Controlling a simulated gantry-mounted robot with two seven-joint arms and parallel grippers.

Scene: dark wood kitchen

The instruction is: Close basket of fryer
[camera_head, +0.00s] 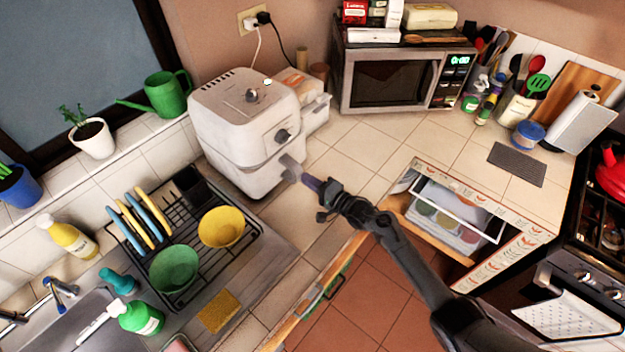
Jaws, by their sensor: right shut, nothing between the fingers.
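The white fryer (235,125) stands on the tiled counter in the back left corner. Its basket front (262,175) sits in the lower half of the body, with a grey handle (290,168) sticking out towards my right gripper. My right gripper (311,183) is shut and empty, its tips at or very close to the end of the handle. I cannot tell whether they touch. The basket front looks about level with the body, though any small gap is hard to see. My left gripper is not in view.
A microwave (400,80) stands at the back. An open drawer (455,210) juts out right of my right arm.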

